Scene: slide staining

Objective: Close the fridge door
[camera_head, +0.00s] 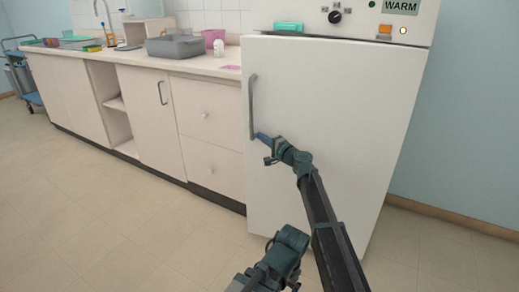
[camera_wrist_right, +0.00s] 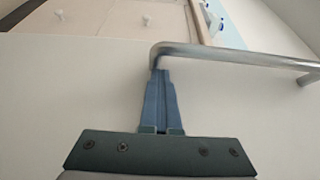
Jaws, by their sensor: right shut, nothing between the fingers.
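The white fridge door (camera_head: 345,125) fills the middle right of the head view. It looks shut or almost shut; I cannot tell whether a small gap is left at its left edge. Its grey upright handle (camera_head: 252,105) is near that left edge. My right gripper (camera_head: 259,137) is shut and empty, with its tips at the handle's lower end. In the right wrist view, the blue fingers (camera_wrist_right: 159,75) are together, and their tips are at the bend of the metal handle (camera_wrist_right: 235,56); I cannot tell whether they touch.
The fridge's control panel (camera_head: 355,18) with a dial is above the door. A counter with cupboards and drawers (camera_head: 208,110) stands directly left, carrying a grey tub (camera_head: 175,47) and a pink container (camera_head: 213,38). The tiled floor (camera_head: 130,215) in front is clear.

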